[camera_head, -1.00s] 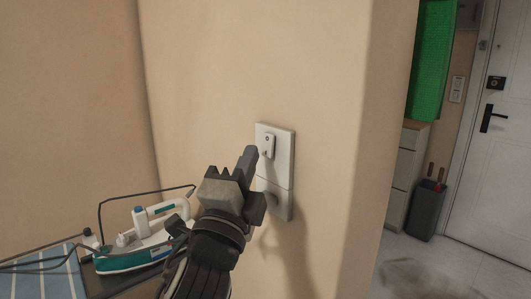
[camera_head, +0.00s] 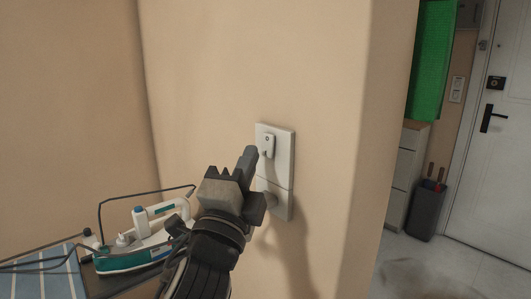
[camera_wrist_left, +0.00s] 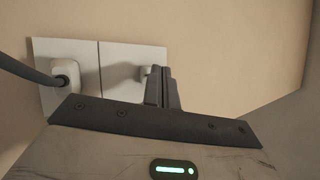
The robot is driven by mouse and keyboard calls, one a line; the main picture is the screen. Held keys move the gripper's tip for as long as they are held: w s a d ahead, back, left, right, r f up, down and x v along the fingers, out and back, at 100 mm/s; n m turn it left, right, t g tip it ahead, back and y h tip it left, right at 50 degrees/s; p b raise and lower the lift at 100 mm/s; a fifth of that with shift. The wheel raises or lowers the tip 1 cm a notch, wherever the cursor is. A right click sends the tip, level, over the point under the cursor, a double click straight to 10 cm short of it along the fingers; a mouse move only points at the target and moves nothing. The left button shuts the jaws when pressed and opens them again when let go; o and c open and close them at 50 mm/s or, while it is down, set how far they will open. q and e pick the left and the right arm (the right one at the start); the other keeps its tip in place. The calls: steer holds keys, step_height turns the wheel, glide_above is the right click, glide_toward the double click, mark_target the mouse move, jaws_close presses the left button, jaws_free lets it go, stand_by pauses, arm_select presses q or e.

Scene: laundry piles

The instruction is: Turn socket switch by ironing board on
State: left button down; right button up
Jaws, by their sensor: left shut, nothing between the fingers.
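The white socket plate (camera_head: 284,150) is fixed upright on the beige wall. Its upper part carries a small switch (camera_head: 267,139); the lower part is partly hidden by my gripper. My left gripper (camera_head: 248,156) is shut and empty, its fingertips close to the switch's lower left. In the left wrist view, the closed fingertips (camera_wrist_left: 160,73) overlap the right panel beside the switch (camera_wrist_left: 144,72). I cannot tell whether they touch it. A plug (camera_wrist_left: 65,72) with a dark cable sits in the left panel. My right gripper is not in view.
The ironing board (camera_head: 62,278), with blue striped cloth, is at the lower left. A white and teal iron (camera_head: 130,258) with a dark cord stands on it. The wall corner is to the right; beyond it are a dark bin (camera_head: 427,212) and a white door (camera_head: 500,160).

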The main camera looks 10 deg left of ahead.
arm_select(q)
steer(key=shift+w+d, duration=0.1)
steer(key=shift+w, duration=0.05)
steer(key=shift+w+d, duration=0.15)
steer(key=shift+w, duration=0.05)
stand_by(0.3)
stand_by(0.4)
steer(key=shift+w+d+f, duration=0.1)
steer(key=shift+w+d, duration=0.1)
steer(key=shift+w, duration=0.05)
steer(key=shift+s+a, duration=0.1)
stand_by(0.4)
steer(key=shift+s+a+p, duration=0.3)
steer(key=shift+s+a, duration=0.1)
steer(key=shift+s, duration=0.1)
